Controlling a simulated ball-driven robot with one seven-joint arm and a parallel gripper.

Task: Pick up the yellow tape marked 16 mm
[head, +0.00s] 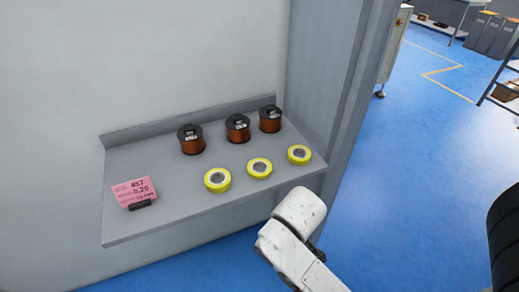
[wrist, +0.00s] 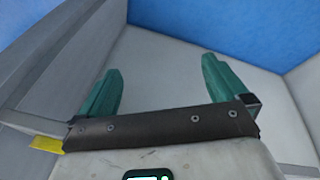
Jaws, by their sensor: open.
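Three yellow tape rolls lie flat in a row along the front of the grey shelf in the head view: a left roll (head: 210,186), a middle roll (head: 252,174) and a right roll (head: 293,160). Their width markings are too small to read, so I cannot tell which is 16 mm. My arm's white end is below the shelf's front right corner in the head view, with the fingers hidden there. In the wrist view my gripper (wrist: 161,68) is open, its two teal fingers apart with nothing between them.
The grey shelf (head: 150,180) also holds three copper wire spools (head: 191,146) behind the tapes. A grey side panel (head: 335,90) rises at right. Blue floor (head: 420,150) is open beyond.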

